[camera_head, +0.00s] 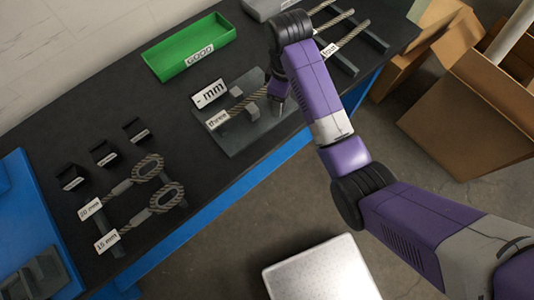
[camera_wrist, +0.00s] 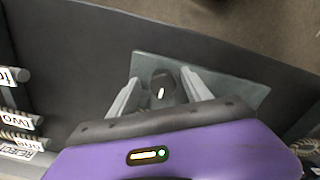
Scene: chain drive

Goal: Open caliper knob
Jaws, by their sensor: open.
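The caliper knob (camera_wrist: 162,80) is a dark round cap with a small white mark, on the grey caliper plate (camera_wrist: 235,92) in the wrist view. My gripper (camera_wrist: 163,92) is open, with one pale finger on each side of the knob; I cannot tell whether either finger touches it. In the head view my gripper (camera_head: 279,97) points down at the right part of the caliper plate (camera_head: 262,138) and hides the knob. A chain piece tagged "three" (camera_head: 232,110) lies across the plate. A "- mm" sign (camera_head: 210,94) stands at its back left.
A green tray (camera_head: 190,47) stands behind the caliper. Several small black labelled blocks (camera_head: 103,153) and two looped chains (camera_head: 148,168) are at the left. More tagged chains (camera_head: 332,45) lie on a rack beyond my wrist. Cardboard boxes (camera_head: 470,105) stand off the table's right side.

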